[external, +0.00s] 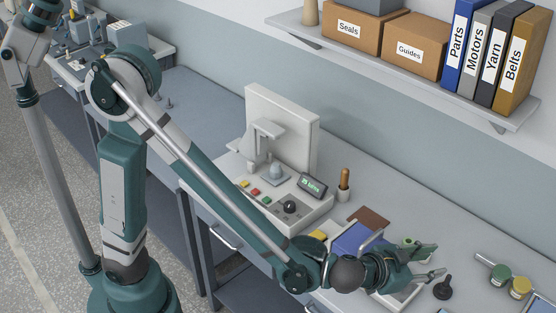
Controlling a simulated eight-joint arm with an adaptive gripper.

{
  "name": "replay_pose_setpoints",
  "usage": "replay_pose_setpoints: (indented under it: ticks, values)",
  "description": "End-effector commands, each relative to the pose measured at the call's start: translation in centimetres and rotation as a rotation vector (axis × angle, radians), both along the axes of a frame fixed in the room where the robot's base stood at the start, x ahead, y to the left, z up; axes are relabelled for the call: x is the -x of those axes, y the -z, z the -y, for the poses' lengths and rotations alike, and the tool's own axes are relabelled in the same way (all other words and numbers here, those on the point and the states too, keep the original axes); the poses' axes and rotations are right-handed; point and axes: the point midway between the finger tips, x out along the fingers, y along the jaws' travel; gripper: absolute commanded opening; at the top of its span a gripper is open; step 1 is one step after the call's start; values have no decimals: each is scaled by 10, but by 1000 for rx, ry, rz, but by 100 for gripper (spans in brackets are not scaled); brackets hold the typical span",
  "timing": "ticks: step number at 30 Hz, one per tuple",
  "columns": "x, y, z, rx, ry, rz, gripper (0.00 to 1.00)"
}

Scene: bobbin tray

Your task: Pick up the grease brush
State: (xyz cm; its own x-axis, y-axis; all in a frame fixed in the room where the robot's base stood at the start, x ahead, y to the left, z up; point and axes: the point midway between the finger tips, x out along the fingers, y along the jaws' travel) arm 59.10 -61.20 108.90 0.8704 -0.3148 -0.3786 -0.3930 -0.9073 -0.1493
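A tool with an upright brown wooden handle (344,178) stands in a small white cup (343,194) on the bench, to the right of the white machine. It looks like the grease brush, but its lower end is hidden in the cup. My gripper (437,261) is to the right of the cup and nearer the camera. Its fingers are spread and point right, with nothing visible between them. It hangs over a white tray (408,299) that my wrist partly hides.
A white machine (283,120) with buttons and a small display (312,186) stands left of the cup. A blue bin (352,238) lies behind my wrist. A black knobbed part (443,288) and green and yellow bobbins (501,275) are at right. A shelf (400,67) hangs above.

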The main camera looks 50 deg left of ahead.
Motion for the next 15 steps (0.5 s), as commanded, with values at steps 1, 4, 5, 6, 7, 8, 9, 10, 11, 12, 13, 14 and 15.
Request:
replay_pose_setpoints:
  ticks: [1, 4, 5, 6, 7, 8, 9, 10, 11, 12, 13, 14, 15]
  values:
    - [0, -8, -1, 0, 0, 0, 34]
    - [0, -22, -1, 0, 0, 0, 34]
    - [0, -26, -1, 0, 0, 0, 34]
    - [0, -31, 0, 0, 0, 0, 34]
    - [0, -34, 0, 0, 0, 0, 34]
    - [0, -38, 0, 0, 0, 0, 34]
    - [0, -44, 0, 0, 0, 0, 34]
    - [0, -47, -1, 0, 0, 0, 34]
    - [-3, -46, -4, -1, -3, -2, 34]
    - [-7, -44, -10, -3, -4, -7, 34]
    - [-9, -43, -13, -3, -5, -10, 34]
    - [-11, -42, -16, -3, -6, -14, 34]
    - [-14, -40, -20, -5, -6, -18, 34]
